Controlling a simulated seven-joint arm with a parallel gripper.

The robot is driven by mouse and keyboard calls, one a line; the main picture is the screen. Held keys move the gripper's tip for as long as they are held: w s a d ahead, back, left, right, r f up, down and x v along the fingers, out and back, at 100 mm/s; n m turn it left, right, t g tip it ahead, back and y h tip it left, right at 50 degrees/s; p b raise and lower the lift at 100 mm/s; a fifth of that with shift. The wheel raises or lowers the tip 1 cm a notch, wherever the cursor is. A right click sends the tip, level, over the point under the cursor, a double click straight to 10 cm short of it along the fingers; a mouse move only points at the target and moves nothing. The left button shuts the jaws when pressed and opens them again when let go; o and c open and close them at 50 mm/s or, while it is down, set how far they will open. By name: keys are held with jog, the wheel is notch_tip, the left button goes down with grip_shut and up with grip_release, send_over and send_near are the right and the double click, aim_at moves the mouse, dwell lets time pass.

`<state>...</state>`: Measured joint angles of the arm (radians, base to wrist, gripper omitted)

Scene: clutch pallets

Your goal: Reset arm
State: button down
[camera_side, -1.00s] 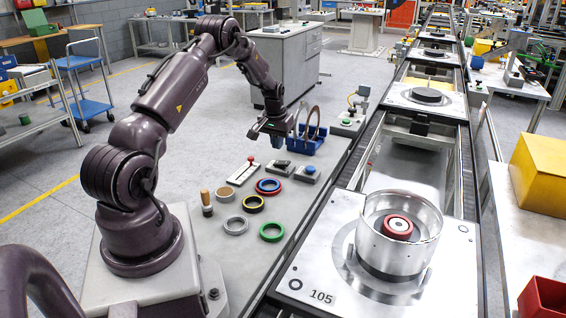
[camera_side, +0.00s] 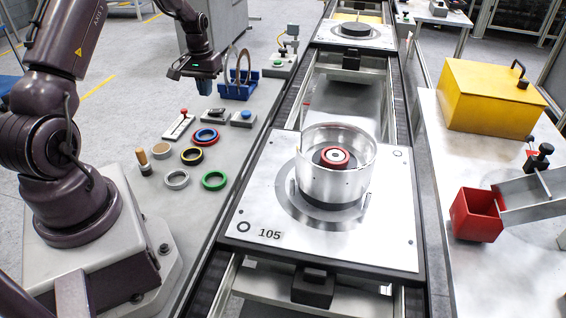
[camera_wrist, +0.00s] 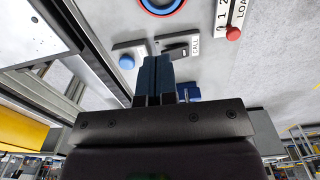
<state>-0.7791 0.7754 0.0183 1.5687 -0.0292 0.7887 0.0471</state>
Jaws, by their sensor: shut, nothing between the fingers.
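My gripper (camera_side: 205,88) hangs fingers-down over the grey bench, in front of and left of the blue rack (camera_side: 235,92). In the wrist view its dark blue fingers (camera_wrist: 153,78) are together, with nothing between them. Below it are a box with a black switch (camera_side: 214,117), a blue-button box (camera_side: 243,118) and a lever panel with a red knob (camera_side: 180,126). The fingers appear clear of them all.
A metal drum (camera_side: 336,170) with a red hub stands on the pallet (camera_side: 262,212). A yellow box (camera_side: 488,100) and a red bin (camera_side: 475,218) are at the right.

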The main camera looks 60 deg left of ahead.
jog(key=s+d+r+m+t, duration=0.1)
jog(key=s+d+r+m, duration=0.2)
jog(key=d+r, duration=1.3)
jog(key=s+d+r+m+t, duration=0.2)
jog(key=s+d, duration=0.3)
jog(key=d, duration=0.3)
jog(key=s+d+r+m+t, duration=0.2)
jog(key=s+d+r+m, duration=0.1)
jog(key=d, duration=0.6)
jog(key=shift+s+r+m, duration=0.4)
jog(key=shift+s+r, duration=0.45)
jog(key=shift+s, duration=0.2)
